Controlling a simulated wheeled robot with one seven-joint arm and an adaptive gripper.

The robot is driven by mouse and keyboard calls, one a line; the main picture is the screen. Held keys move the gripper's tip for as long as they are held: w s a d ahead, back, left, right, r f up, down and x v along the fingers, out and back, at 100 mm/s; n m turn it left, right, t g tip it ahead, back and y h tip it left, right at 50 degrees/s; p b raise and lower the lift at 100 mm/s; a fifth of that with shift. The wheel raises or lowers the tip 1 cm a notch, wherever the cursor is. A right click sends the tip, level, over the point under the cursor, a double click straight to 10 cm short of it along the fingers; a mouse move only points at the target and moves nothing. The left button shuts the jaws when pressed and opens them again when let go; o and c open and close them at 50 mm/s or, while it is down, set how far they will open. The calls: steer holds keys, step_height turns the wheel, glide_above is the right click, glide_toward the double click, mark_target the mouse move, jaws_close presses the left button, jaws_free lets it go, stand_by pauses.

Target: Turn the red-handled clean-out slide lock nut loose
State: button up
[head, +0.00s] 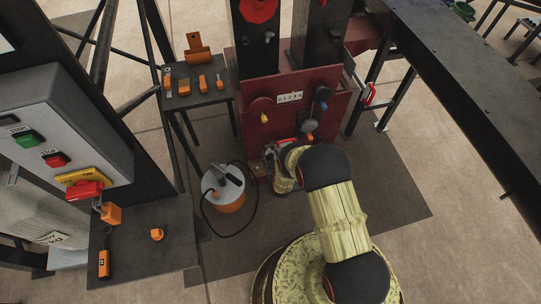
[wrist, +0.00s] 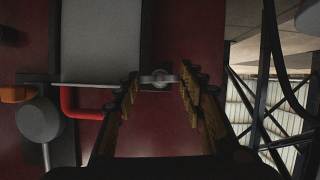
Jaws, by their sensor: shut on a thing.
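My gripper (wrist: 160,80) points at the dark red press front in the wrist view. Its two fingers stand on either side of a small grey lock nut (wrist: 160,78) with a round middle, and are shut on it. A red bent handle (wrist: 80,102) lies left of the fingers, beside a pale grey slide plate (wrist: 100,40). In the head view my gripper (head: 272,155) is low at the press front, partly hidden by my arm. A bit of red (head: 288,141) shows just above it; the nut cannot be made out there.
A grey round knob (wrist: 38,120) and an orange part (wrist: 14,94) sit at the left in the wrist view. In the head view, an orange-and-white canister (head: 224,190) with a black hose stands left of my gripper. A side table (head: 205,97) holds orange-tagged items.

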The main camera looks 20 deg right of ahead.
steer(key=n+h, duration=0.2)
steer(key=n, duration=0.1)
steer(key=shift+a, duration=0.25)
steer(key=n+t+h, duration=0.1)
steer(key=n+h, duration=0.1)
steer(key=n, duration=0.1)
steer(key=shift+w+a+f, duration=0.1)
stand_by(0.6)
steer(key=o, duration=1.1)
steer(key=shift+o, duration=0.3)
steer(key=v, duration=1.2)
